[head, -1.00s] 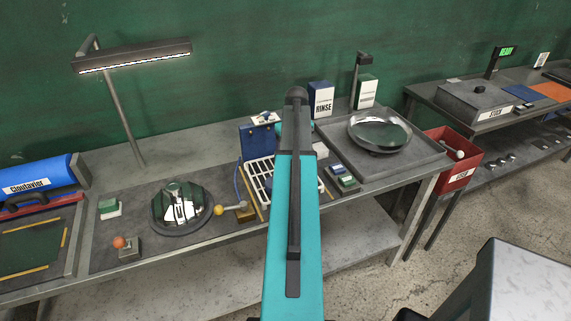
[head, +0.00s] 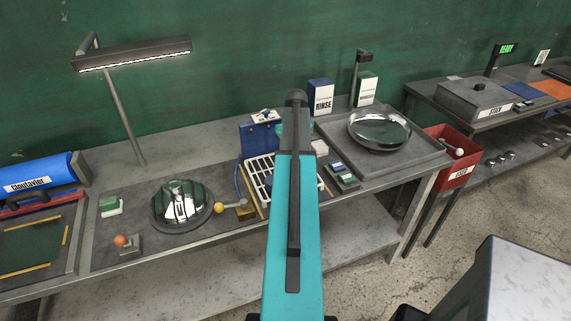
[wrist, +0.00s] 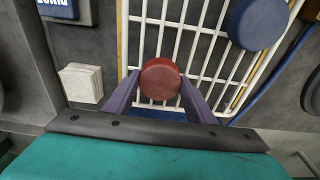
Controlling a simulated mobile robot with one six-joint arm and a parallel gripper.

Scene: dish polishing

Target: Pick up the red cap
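The red cap (wrist: 160,78) is a round, dull red disc, seen from above in the wrist view. It lies over the near edge of the white wire rack (wrist: 188,28). My gripper (wrist: 160,86) is open, one finger on each side of the cap. The gaps to the cap's edges look very small, and contact cannot be made out. A larger blue cap (wrist: 258,23) is to the right. In the head view, my teal arm hides the red cap and my fingers; part of the rack (head: 262,178) shows.
A pale block (wrist: 81,83) lies left of my gripper, also seen in the head view (head: 320,147). The blue holder (head: 258,137) stands behind the rack. A tray with a shiny dish (head: 379,128) is to the right, another dish (head: 180,203) to the left.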

